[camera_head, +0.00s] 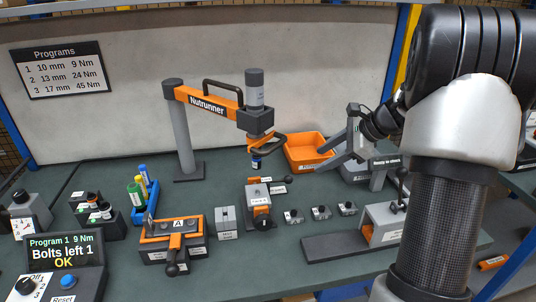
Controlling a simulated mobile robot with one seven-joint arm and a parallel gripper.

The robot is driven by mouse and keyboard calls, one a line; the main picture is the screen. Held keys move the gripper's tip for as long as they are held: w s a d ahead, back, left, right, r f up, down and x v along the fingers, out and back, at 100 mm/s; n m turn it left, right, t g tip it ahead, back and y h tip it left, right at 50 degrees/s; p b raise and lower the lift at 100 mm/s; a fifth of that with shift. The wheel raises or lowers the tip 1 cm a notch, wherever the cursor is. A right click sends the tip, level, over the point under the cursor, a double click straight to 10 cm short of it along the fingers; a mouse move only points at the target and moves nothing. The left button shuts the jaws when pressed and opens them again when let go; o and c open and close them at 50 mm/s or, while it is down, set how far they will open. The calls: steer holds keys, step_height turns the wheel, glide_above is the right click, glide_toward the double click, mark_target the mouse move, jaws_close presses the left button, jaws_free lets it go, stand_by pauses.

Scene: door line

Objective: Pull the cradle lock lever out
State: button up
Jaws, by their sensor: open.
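My gripper (342,142) is open and empty. It is raised above the right half of the bench, beside the orange bin, with its fingers spread and pointing left. An orange and grey fixture marked A (179,224) stands at front left, with an orange lever (175,246) ending in a black knob towards the front. A smaller grey and orange fixture (257,193) stands at mid-bench under the nutrunner, with a black-knobbed lever (282,180) at its right and a round dark knob at its front. I cannot tell which is the cradle lock lever. My gripper touches neither fixture.
The orange Nutrunner arm (208,100) hangs over the middle fixture. An orange bin (307,152) sits behind it. A grey press with a lever (384,222) stands at right, partly behind my arm. Several small grey blocks lie between. A panel (62,255) reads "Bolts left 1 OK".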

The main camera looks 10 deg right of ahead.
mark_target(291, 177)
steer(key=w+d+f+m, duration=0.3)
steer(key=f, duration=0.1)
steer(key=shift+t, duration=0.3)
steer(key=x, duration=0.5)
steer(key=b+x, duration=0.1)
steer(key=x, duration=0.5)
steer(key=b+x, duration=0.1)
steer(key=x, duration=0.5)
steer(key=shift+a+r, duration=0.2)
steer(key=shift+a, duration=0.05)
